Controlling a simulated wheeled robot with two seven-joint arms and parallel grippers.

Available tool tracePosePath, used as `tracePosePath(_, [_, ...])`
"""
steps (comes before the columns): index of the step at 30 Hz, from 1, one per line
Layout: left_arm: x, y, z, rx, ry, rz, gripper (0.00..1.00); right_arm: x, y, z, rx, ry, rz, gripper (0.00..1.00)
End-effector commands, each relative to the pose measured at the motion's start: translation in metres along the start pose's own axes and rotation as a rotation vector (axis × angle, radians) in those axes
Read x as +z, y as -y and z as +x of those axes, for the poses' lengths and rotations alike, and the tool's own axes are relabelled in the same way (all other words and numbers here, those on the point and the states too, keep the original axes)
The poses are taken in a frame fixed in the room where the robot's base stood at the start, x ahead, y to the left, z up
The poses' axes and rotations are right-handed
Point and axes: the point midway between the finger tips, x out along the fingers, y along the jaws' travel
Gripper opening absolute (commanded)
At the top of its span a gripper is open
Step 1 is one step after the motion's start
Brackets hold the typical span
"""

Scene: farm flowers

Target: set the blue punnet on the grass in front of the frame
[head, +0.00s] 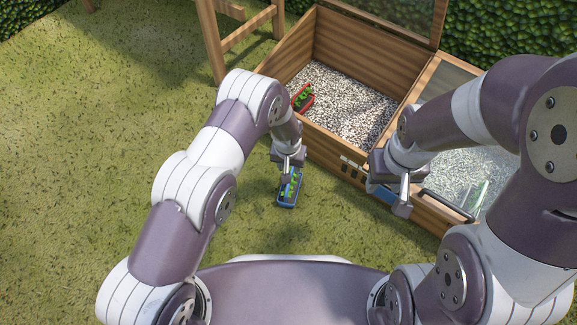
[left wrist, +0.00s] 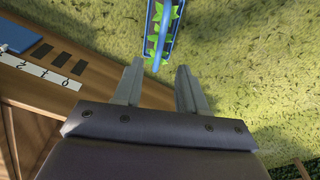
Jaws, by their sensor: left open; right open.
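The blue punnet (head: 290,190) with green plants in it appears to stand upright on the grass, just in front of the wooden frame (head: 322,148). My left gripper (head: 287,176) is open above its far end. In the left wrist view the punnet (left wrist: 151,38) lies beyond the open fingertips (left wrist: 160,68), roughly in line with the gap between them and apart from both. My right gripper (head: 388,196) is open and empty by the front wall of the frame.
A glass lid (head: 443,115) covers the right part. A blue piece (left wrist: 18,30) sits on the frame beside dark squares and a marked strip. Wooden legs (head: 214,45) stand behind. The grass at left is clear.

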Motion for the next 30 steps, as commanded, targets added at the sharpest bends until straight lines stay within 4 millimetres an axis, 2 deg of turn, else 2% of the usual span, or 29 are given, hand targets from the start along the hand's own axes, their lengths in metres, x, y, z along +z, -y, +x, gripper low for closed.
tracePosePath(6, [0.000,0.001,-0.007,0.000,0.000,-0.001,0.41,0.000,0.000,-0.003,0.000,0.001,0.000,0.42])
tracePosePath(8, [-0.002,0.007,-0.020,-0.001,-0.003,-0.009,0.41,0.000,0.000,-0.003,0.000,0.001,0.000,0.42])
tracePosePath(11, [0.000,0.035,-0.081,-0.006,-0.009,-0.043,0.41,0.000,0.000,-0.003,0.000,0.001,0.000,0.42])
tracePosePath(13, [0.018,0.065,-0.140,-0.011,-0.009,-0.080,0.41,0.000,0.000,-0.003,0.000,0.001,0.000,0.42])
tracePosePath(15, [0.052,0.091,-0.195,-0.016,-0.007,-0.117,0.41,0.000,0.000,-0.003,0.000,0.001,0.000,0.42])
tracePosePath(17, [0.087,0.108,-0.234,-0.019,-0.005,-0.145,0.41,0.000,0.000,-0.002,0.000,0.001,0.000,0.42])
tracePosePath(18, [0.111,0.116,-0.254,-0.021,-0.004,-0.162,0.41,0.000,0.000,-0.002,0.000,0.001,0.000,0.42])
tracePosePath(19, [0.128,0.120,-0.265,-0.022,-0.002,-0.173,0.41,0.000,0.000,-0.002,0.000,0.001,0.000,0.42])
tracePosePath(21, [0.162,0.126,-0.285,-0.024,-0.001,-0.193,0.41,0.000,0.000,-0.002,0.000,0.000,0.000,0.42])
tracePosePath(24, [0.193,0.128,-0.297,-0.025,0.001,-0.209,0.41,0.000,0.000,-0.002,0.000,0.001,0.000,0.42])
tracePosePath(27, [0.203,0.128,-0.300,-0.025,0.004,-0.214,0.41,0.000,0.000,-0.002,0.000,0.000,0.000,0.42])
tracePosePath(30, [0.203,0.128,-0.300,-0.024,0.005,-0.213,0.41,0.000,0.000,-0.002,0.000,0.000,0.000,0.42])
